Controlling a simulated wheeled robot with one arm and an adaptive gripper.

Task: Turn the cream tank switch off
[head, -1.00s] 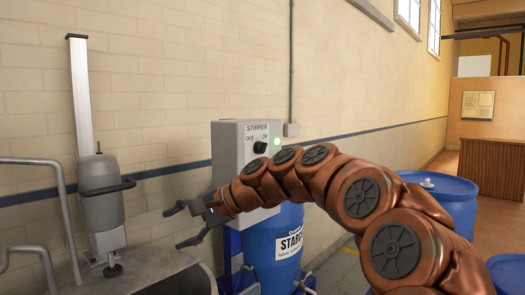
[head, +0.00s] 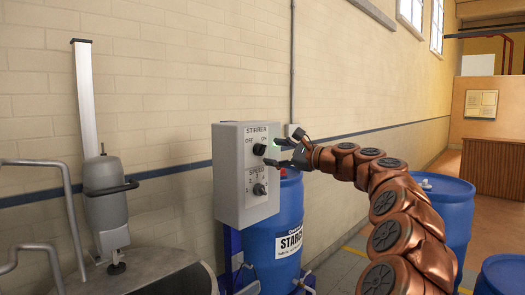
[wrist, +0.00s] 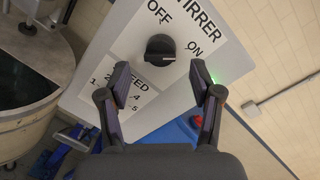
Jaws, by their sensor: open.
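A grey control box (head: 229,184) labelled STIRRER stands before the wall in the head view. Its upper black OFF/ON knob (head: 259,149) also shows in the wrist view (wrist: 160,50), where its pale mark faces the ON side. A lower SPEED knob (head: 259,189) is on the same face. My gripper (head: 275,152) is open and empty, right of the OFF/ON knob. In the wrist view, my gripper's fingertips (wrist: 160,67) straddle the knob's line, apparently short of it. No label reading cream tank is visible.
A blue drum (head: 266,250) marked STARCH stands below the box. A metal tank (head: 185,268) with a stirrer motor (head: 104,190) is at left. More blue drums (head: 448,215) stand at right. A conduit runs up the wall.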

